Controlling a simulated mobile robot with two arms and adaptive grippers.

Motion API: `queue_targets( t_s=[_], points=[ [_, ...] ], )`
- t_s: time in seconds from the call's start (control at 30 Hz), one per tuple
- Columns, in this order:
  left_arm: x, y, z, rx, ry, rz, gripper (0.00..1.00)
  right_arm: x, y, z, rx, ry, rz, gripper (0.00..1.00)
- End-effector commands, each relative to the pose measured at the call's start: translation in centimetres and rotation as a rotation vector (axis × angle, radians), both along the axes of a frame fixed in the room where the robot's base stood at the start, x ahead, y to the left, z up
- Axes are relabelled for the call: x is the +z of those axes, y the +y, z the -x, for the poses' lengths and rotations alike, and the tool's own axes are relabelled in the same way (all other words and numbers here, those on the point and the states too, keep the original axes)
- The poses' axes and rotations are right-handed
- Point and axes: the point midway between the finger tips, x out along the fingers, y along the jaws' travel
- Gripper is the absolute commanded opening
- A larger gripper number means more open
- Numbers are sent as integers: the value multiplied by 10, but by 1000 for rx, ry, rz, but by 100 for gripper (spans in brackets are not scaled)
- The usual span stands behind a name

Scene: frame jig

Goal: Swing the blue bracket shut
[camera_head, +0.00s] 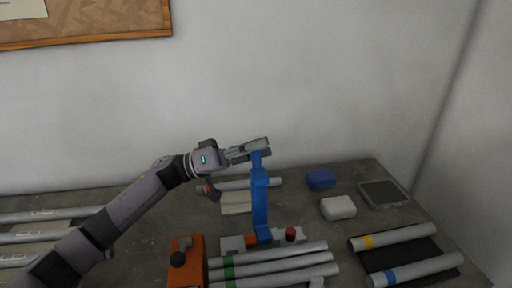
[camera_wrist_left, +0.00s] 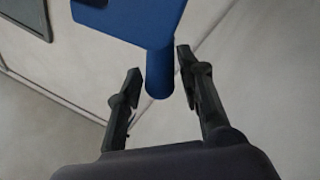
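The blue bracket (camera_head: 260,200) stands upright above the table, with its foot at a grey fixture (camera_head: 240,243) that has a red knob (camera_head: 291,234). My left gripper (camera_head: 262,150) is at the bracket's top end. In the left wrist view the bracket's blue plate (camera_wrist_left: 135,18) ends in a round blue peg (camera_wrist_left: 160,75). The fingers of my left gripper (camera_wrist_left: 160,65) stand on either side of this peg, with a narrow gap on the left; contact on the right is hard to tell. My right gripper is out of view.
An orange block with a black knob (camera_head: 178,259) stands left of the fixture. Silver tubes with green bands (camera_head: 275,267) lie in front. Blue (camera_head: 321,179) and white (camera_head: 338,208) blocks, a grey tray (camera_head: 384,193) and banded tubes (camera_head: 405,237) lie right.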

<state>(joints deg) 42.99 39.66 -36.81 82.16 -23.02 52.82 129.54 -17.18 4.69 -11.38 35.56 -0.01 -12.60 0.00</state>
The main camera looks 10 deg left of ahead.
Motion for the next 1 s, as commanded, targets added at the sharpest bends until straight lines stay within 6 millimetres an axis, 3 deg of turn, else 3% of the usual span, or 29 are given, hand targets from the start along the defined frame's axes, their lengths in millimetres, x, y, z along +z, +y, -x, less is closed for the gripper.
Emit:
queue_targets(
  t_s=[0.47, 1.0],
  points=[
    [0, 0, 0, 1, 0, -1, 0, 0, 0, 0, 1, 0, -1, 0],
    [0, 0, 0, 1, -1, -1, 0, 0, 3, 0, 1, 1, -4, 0]
  ],
)
